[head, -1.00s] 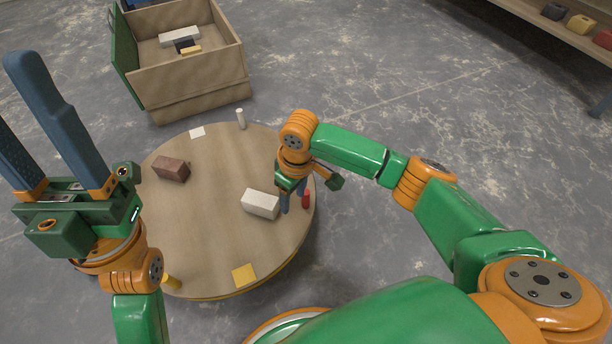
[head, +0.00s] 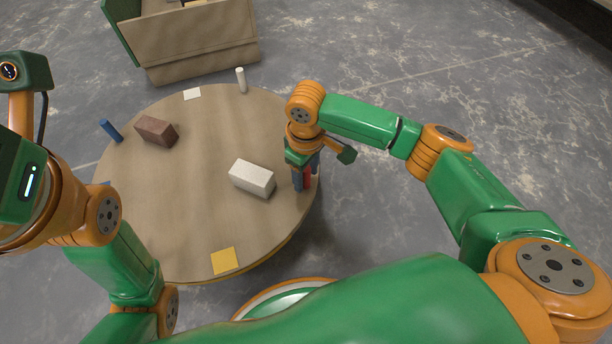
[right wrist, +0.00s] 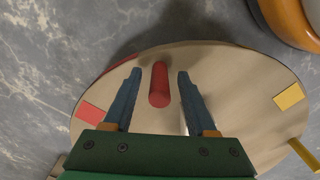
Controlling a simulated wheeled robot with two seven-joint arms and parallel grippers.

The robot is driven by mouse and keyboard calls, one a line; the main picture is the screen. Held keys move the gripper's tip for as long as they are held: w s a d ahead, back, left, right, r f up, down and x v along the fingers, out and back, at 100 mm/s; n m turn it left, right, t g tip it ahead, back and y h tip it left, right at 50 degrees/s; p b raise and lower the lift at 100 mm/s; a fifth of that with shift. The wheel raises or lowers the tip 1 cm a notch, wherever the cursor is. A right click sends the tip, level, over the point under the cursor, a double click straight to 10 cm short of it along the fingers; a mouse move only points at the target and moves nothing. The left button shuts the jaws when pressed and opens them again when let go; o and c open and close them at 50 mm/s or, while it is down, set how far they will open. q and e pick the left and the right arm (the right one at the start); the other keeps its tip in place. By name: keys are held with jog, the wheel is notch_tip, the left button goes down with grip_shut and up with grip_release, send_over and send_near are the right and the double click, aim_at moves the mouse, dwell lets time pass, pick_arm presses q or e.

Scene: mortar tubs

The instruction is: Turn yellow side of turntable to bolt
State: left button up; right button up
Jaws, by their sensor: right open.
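The round wooden turntable (head: 200,225) lies low in front of me. Its top has a yellow square (head: 225,261) on the near side and a white square (head: 192,94) on the far side. A red patch (right wrist: 88,112) shows in the right wrist view. Pegs stand at the rim: white (head: 240,80), blue (head: 110,131), red (right wrist: 159,84) and yellow (right wrist: 303,155). My right gripper (right wrist: 155,78) is open and points down, its fingers on either side of the red peg. My left gripper is partly visible at the left edge; its fingers are out of view. I cannot make out a bolt.
A brown block (head: 156,131) and a white block (head: 252,178) lie on the turntable; the white one is close to my right gripper. A wooden box (head: 200,42) with a green side stands beyond the far rim. The floor to the right is clear.

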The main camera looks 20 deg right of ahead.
grip_shut()
dwell(1.4)
